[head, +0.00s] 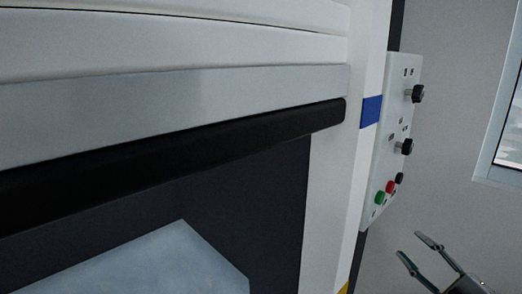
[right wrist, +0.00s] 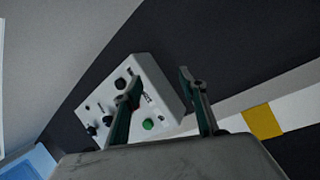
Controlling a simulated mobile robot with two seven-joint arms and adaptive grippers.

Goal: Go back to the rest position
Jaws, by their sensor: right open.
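My right gripper (head: 421,250) shows at the bottom right of the head view. Its two fingers are spread apart with nothing between them. The gripper also shows in the right wrist view (right wrist: 158,88), open and empty. The control panel (head: 391,140) is above and to the left of the gripper in the head view; the fingers look apart from it there. In the right wrist view the panel (right wrist: 152,75) lies beyond the fingers, and one finger overlaps part of it. My left gripper is in neither view.
A large white machine (head: 180,40) with a black bar (head: 170,155) and a dark opening fills the left. The panel has black knobs, a red button (head: 390,187) and a green button (head: 379,197). A framed window (head: 495,150) is at the right. Plain grey wall lies between.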

